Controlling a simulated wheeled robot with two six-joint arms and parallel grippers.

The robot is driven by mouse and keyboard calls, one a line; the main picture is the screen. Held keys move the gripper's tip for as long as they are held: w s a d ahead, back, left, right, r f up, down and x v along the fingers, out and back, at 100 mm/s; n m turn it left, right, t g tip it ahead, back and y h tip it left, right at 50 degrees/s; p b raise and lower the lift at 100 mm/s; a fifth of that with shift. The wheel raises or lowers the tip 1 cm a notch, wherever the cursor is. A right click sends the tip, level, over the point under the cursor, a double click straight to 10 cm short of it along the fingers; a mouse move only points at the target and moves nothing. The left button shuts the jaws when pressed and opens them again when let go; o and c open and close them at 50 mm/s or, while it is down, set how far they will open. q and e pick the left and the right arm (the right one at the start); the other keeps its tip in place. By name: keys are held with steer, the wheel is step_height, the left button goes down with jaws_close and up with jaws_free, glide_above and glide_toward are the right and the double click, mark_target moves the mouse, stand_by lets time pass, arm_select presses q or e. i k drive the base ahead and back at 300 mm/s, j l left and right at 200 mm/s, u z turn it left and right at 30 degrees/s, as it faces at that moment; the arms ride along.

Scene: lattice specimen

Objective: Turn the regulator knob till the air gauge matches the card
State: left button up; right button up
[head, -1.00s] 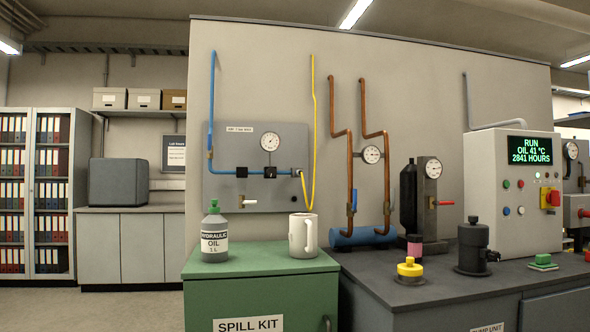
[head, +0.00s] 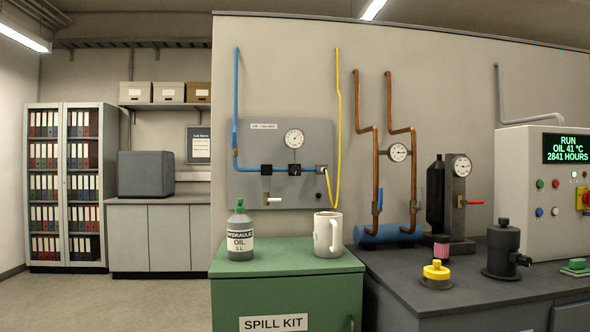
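The air gauge (head: 294,138) is a round white dial at the top of a grey wall panel (head: 300,198). Its needle reading is too small to tell. A small white card or label (head: 263,126) is at the panel's upper left; its print starts with "AIR" but the rest is not clear. Dark fittings sit on the blue pipe below the gauge; the middle one (head: 295,170) is straight under it and may be the regulator. A small black round part (head: 318,196) sits lower right; I cannot tell which is the knob. Neither gripper is in view.
A green spill kit cabinet (head: 285,300) stands before the panel, with an oil bottle (head: 240,232) and white mug (head: 328,235) on top. A dark bench (head: 470,292) with a pump and yellow-topped part is at right. Floor (head: 130,300) is free at left.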

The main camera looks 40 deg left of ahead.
mark_target(295, 170)
steer(key=i+j+u, duration=0.1)
steer(key=i+j, duration=0.2)
steer(key=j, duration=0.25)
steer(key=i+j+u, duration=0.15)
steer(key=i+j, duration=0.15)
steer(key=j, duration=0.25)
steer(key=i+j+u, duration=0.1)
steer(key=i+j, duration=0.25)
steer(key=j, duration=0.15)
